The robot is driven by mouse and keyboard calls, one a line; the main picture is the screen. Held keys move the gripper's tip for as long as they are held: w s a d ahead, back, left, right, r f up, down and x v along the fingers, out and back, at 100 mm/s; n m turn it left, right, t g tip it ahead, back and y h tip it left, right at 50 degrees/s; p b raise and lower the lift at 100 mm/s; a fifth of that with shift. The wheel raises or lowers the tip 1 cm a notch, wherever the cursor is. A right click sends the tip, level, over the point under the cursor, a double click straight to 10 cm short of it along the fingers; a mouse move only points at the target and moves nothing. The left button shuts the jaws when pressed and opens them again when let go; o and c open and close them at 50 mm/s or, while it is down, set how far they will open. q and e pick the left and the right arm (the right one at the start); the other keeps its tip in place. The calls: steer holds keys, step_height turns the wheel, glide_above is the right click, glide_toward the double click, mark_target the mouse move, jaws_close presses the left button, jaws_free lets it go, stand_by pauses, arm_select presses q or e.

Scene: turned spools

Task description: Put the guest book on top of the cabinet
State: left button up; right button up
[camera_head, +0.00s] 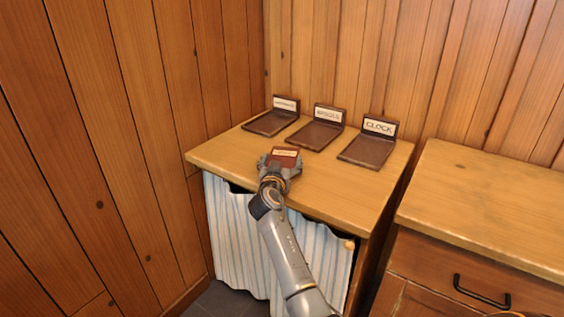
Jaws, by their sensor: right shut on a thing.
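The guest book (284,154), a small dark red-brown block with a pale label, is held in my right gripper (280,165). My right gripper is shut on it, with a finger at each side. They are over the front part of the wooden top of the cabinet (343,196) with a striped curtain below. I cannot tell if the book touches the top. My left gripper is not in view.
Three dark trays with upright label plates stand along the back: a left one (270,123), a middle one (316,135) and one marked "CLOCK" (367,150). A wooden drawer unit (485,212) with a bare top stands at right. Plank walls close off the left and back.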

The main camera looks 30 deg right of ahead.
steer(key=shift+r, duration=0.1)
steer(key=o, duration=1.2)
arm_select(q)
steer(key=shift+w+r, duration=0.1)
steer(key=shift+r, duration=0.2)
